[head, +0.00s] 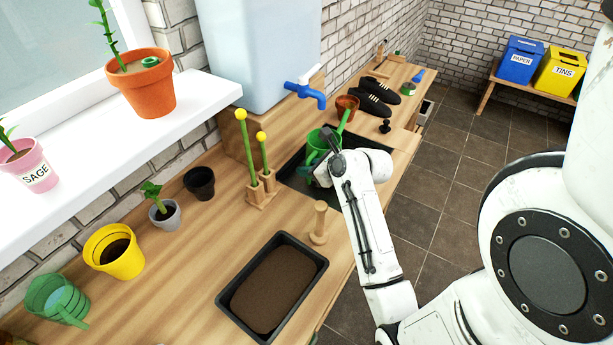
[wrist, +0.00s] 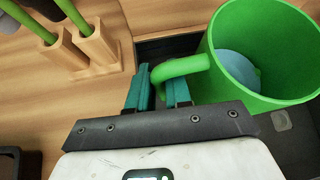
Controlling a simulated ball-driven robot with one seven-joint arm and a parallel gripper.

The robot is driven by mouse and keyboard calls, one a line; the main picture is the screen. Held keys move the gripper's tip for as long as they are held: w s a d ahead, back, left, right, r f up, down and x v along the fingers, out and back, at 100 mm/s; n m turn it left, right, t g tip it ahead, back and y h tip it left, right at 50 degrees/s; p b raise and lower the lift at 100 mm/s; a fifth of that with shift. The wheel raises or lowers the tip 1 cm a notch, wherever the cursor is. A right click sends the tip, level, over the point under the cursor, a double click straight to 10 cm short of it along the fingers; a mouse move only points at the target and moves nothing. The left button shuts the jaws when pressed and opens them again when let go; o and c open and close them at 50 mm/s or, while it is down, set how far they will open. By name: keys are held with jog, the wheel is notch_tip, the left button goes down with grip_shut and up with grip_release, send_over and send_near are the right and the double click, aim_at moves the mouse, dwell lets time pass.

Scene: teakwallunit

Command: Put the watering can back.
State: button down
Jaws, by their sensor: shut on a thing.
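The green watering can (head: 315,142) is upright at the black tray (head: 297,181) below the blue tap, its spout pointing up and to the right. In the wrist view the can (wrist: 268,90) is open at the top with pale blue water inside. My gripper (wrist: 161,84) has its teal fingers on either side of the can's curved handle (wrist: 181,66), shut on it. In the head view my wrist hides part of the can and the fingers. I cannot tell whether the can touches the tray.
The blue tap (head: 307,87) on the water tank (head: 262,45) is just above. Green stakes (head: 248,150) in a wooden holder (head: 261,190) stand left, a wooden tamper (head: 320,225) and soil tray (head: 272,288) nearer. Another green vessel (head: 55,300) stands front left. Shoes (head: 374,98) lie beyond.

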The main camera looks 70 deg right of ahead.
aim_at(308, 184)
jog(key=shift+w+d+f, duration=0.25)
jog(key=shift+w+f, duration=0.05)
jog(key=shift+f, duration=1.6)
jog(key=c, duration=1.1)
grip_release()
jog(key=shift+f, duration=0.15)
jog(key=shift+o, duration=0.2)
jog(key=shift+s+r, duration=0.2)
jog(key=shift+r, duration=0.05)
jog(key=v, duration=1.1)
jog(key=shift+s, duration=0.2)
jog(key=shift+r, duration=0.1)
